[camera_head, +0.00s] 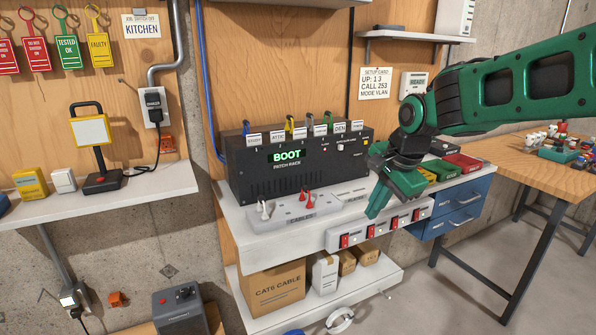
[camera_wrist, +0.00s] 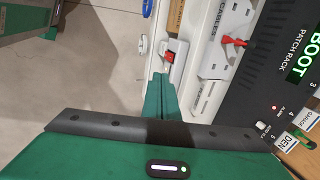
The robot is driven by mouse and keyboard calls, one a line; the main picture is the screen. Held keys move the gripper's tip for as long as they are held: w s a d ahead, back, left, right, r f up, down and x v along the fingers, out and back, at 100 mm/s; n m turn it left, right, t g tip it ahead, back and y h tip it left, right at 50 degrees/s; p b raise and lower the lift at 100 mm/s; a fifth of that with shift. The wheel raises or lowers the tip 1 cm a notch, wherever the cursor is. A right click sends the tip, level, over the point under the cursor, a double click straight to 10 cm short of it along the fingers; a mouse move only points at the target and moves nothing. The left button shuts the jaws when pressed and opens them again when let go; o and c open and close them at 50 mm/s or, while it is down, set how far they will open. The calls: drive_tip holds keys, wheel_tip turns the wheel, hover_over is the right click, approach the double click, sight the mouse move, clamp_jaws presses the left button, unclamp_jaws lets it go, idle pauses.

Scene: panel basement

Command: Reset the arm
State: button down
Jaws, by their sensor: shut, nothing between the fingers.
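My green arm reaches in from the right in the head view. My gripper (camera_head: 375,205) points down in front of the right part of the bench, close to the power strip (camera_head: 380,225) with red switches. Its green fingers are together and hold nothing; in the wrist view the shut fingers (camera_wrist: 164,90) show at the centre. The black patch rack (camera_head: 290,185) with a green BOOT display stands just left of my gripper. Whether the fingertips touch the power strip or bench edge I cannot tell.
A grey cable holder (camera_head: 300,215) with red and white plugs lies before the rack. Coloured boxes (camera_head: 462,161) lie behind my gripper, above blue drawers (camera_head: 455,205). A wooden table (camera_head: 550,170) stands at right. A cable box (camera_head: 277,288) sits on the lower shelf. Open floor lies at front right.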

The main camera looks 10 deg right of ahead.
drive_tip(key=s+d+f+n+g, duration=0.1)
drive_tip(key=s+d+f+n, duration=0.1)
drive_tip(key=s+d, duration=0.3)
drive_tip(key=s+d+f+n+g, duration=0.1)
drive_tip(key=s+d+f+n, duration=0.2)
drive_tip(key=s, duration=1.1)
drive_tip(key=s+d+f+n+g+h, duration=0.1)
drive_tip(key=s+d+f+n+g, duration=0.1)
drive_tip(key=s+d, duration=0.5)
drive_tip(key=s, duration=0.3)
drive_tip(key=shift+f+n, duration=0.3)
drive_tip(key=shift+d, duration=0.1)
drive_tip(key=shift+w+f, duration=0.25)
drive_tip(key=shift+w, duration=0.4)
